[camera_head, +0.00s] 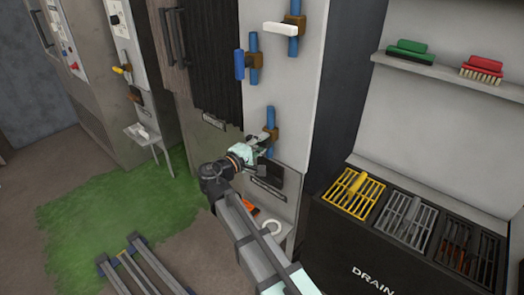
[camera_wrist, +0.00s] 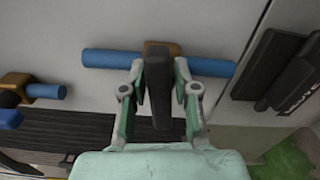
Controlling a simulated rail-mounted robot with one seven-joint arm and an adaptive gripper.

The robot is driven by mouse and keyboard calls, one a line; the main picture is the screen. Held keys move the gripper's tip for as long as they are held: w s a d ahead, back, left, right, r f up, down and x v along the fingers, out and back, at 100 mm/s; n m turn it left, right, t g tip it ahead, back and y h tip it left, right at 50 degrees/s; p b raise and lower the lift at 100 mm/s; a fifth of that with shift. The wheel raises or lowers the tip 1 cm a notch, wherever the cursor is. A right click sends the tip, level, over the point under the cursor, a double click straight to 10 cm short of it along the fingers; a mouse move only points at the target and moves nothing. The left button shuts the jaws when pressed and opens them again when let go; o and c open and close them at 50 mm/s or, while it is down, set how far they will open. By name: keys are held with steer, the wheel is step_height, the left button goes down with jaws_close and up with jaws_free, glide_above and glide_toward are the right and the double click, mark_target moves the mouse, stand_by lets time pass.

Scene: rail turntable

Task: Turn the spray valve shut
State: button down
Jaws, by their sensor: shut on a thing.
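A valve with a brass body and a blue pipe is on the pale panel, lowest of three in the head view; its blue pipe (camera_head: 271,117) shows above my gripper (camera_head: 262,143). In the wrist view the blue pipe (camera_wrist: 112,58) runs sideways through the brass body (camera_wrist: 155,47). A dark handle (camera_wrist: 157,85) stands out across the pipe, between the fingers of my gripper (camera_wrist: 158,92), which is shut on it. My gripper hides most of this valve in the head view. I cannot read a label naming it.
Above are a white-handled valve (camera_head: 281,29) and a blue-handled valve (camera_head: 240,65). A shelf holds a green brush (camera_head: 410,50) and a red brush (camera_head: 482,68). The drain unit (camera_head: 345,232) stands at right. Green floor (camera_head: 110,205) is open at left.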

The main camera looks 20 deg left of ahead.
steer(key=shift+f+m+b, duration=0.2)
steer(key=shift+m+b, duration=0.4)
steer(key=shift+a+r, duration=0.1)
steer(key=shift+r, duration=0.05)
steer(key=c, duration=1)
jaws_free()
steer(key=shift+w, duration=0.1)
steer(key=v, duration=1.2)
